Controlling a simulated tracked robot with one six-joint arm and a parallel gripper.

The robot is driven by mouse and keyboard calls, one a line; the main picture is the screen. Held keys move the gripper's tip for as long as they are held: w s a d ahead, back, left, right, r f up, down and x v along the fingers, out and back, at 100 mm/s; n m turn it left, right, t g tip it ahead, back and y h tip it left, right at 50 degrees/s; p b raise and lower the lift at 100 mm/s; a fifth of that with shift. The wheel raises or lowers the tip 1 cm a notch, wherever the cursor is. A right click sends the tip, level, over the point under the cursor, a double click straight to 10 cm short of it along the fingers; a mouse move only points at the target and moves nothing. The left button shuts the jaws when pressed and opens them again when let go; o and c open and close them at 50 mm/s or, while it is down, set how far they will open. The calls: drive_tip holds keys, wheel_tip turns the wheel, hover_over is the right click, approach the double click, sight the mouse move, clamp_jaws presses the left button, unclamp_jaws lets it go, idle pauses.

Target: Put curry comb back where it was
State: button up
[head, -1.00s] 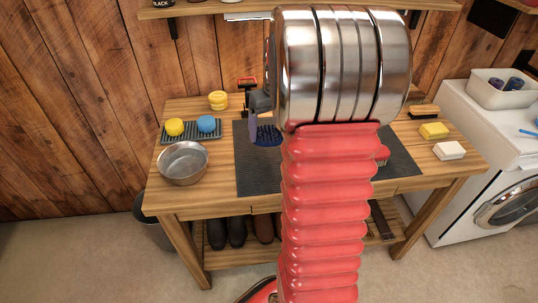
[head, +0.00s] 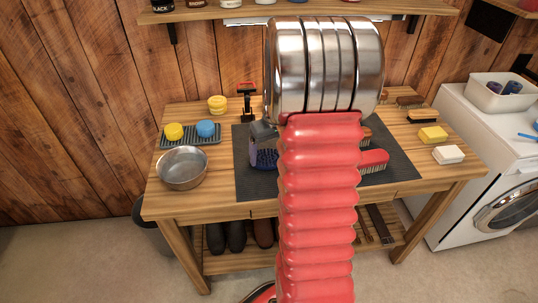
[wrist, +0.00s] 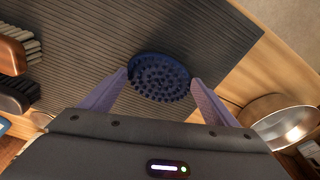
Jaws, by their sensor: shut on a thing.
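The curry comb is a dark blue oval with stubby teeth, seen in the wrist view (wrist: 160,78) between my gripper's two purple fingers (wrist: 161,80). My gripper is shut on it. In the head view the curry comb (head: 266,159) is over the left part of the dark grey mat (head: 256,186), with my gripper (head: 257,150) at its left side. Whether the comb touches the mat I cannot tell. My arm hides the middle of the mat in the head view.
A red brush (head: 373,160) lies on the mat's right part. A metal bowl (head: 182,168) and a ridged tray (head: 190,142) with yellow and blue sponges stand left of the mat. A yellow block (head: 432,134) and a white block (head: 448,154) are at the right. The mat's front left is clear.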

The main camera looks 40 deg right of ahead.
drive_tip(key=shift+f, duration=0.4)
drive_tip(key=o, duration=1.6)
drive_tip(key=r, duration=0.4)
drive_tip(key=s+r, duration=0.1)
drive_tip(key=r, duration=0.3)
drive_tip(key=s+r, duration=0.1)
drive_tip(key=r, duration=0.3)
drive_tip(key=shift+a, duration=0.15)
